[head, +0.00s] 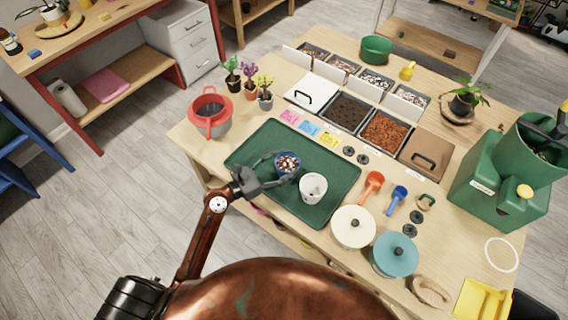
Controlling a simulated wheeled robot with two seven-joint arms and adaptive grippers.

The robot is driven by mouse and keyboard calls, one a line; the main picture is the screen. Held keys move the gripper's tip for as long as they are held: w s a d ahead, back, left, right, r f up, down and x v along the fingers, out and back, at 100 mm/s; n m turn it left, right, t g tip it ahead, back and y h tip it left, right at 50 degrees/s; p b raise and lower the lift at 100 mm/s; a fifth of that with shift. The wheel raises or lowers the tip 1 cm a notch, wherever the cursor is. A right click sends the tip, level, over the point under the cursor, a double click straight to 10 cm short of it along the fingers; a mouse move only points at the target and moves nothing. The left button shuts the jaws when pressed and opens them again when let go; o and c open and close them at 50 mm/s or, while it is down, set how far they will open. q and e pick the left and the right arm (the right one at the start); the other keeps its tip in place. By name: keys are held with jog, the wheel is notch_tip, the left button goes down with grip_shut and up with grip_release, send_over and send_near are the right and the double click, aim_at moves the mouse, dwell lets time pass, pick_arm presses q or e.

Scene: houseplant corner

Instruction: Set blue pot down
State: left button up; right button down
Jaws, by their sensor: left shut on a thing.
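My left gripper (267,174) reaches in from the left over the dark green tray (252,150) and is shut on the blue pot (289,169). The pot is small, upright and filled with pale and brown bits. I cannot tell whether its base touches the tray or hangs just above it. A white pot (313,188) stands on the tray, just right of and nearer than the blue pot. My right gripper does not show.
A grey and red pot (210,114) stands left of the tray. Small plants (248,82) and bins of fill (346,112) line the back. The tray's left part is bare.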

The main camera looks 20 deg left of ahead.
pick_arm(q)
jog(key=o, duration=1.4)
jog(key=v, duration=1.2)
